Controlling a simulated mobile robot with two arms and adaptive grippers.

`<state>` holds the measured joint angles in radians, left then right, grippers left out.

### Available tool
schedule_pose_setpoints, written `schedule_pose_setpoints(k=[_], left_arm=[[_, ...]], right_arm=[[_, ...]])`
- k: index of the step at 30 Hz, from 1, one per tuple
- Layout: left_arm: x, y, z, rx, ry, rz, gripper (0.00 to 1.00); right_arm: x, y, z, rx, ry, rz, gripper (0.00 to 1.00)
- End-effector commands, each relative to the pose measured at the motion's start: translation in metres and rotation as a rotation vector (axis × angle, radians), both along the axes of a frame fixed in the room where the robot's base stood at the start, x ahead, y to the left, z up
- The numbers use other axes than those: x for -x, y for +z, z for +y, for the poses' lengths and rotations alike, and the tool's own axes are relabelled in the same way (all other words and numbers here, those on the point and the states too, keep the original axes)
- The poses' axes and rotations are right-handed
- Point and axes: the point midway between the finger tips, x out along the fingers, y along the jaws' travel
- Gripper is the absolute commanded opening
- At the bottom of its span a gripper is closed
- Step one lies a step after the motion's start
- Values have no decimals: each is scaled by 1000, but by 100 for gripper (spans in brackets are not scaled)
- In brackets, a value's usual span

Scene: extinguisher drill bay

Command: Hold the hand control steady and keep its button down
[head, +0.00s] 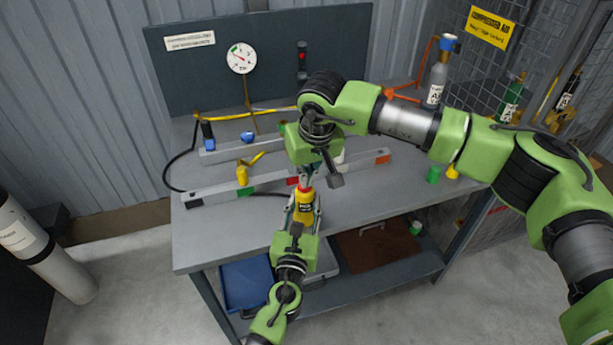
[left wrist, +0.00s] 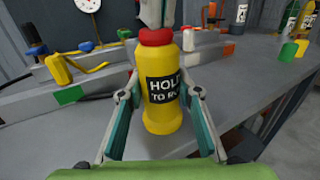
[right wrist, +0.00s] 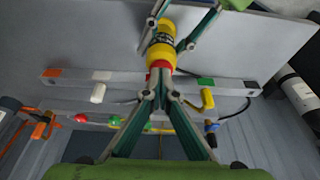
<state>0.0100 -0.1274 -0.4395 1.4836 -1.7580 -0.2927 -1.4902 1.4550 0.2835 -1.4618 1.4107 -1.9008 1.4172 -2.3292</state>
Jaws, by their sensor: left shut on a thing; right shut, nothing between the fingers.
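The hand control (head: 303,209) is a yellow bottle-shaped body with a black "HOLD TO RU…" label and a red button (left wrist: 156,36) on top. It stands upright in the left wrist view (left wrist: 162,105), above the bench's front edge. My left gripper (head: 304,200) is shut around its sides, one finger on each side. My right gripper (right wrist: 160,75) is shut with nothing between its fingers. Its tips come down onto the red button and appear to touch it. How far the button is pressed in cannot be told; the tips hide part of it.
The grey bench (head: 210,235) holds a long grey rail (head: 220,190) with coloured blocks and valves. Behind stand a panel with a round gauge (head: 241,58) and a red lamp (head: 302,56). The bench's front left is clear.

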Motion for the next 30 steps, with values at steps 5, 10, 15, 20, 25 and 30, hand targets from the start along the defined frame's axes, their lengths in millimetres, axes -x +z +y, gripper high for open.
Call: schedule_pose_setpoints(k=[5, 10, 15, 20, 25, 30], left_arm=[[0, 1, 0, 1, 0, -3, 0], [0, 1, 0, 2, 0, -3, 0], [0, 1, 0, 2, 0, -3, 0], [0, 1, 0, 2, 0, -3, 0], [0, 2, 0, 2, 0, -3, 0], [0, 2, 0, 2, 0, -3, 0]], right_arm=[[2, -5, -2, 6, -1, 10, 0], [2, -6, -2, 6, -1, 10, 0], [2, -6, -2, 6, -1, 11, 0], [2, -6, -2, 6, -1, 11, 0], [2, -1, -2, 7, -1, 9, 0], [1, 25, -2, 4, -1, 2, 0]])
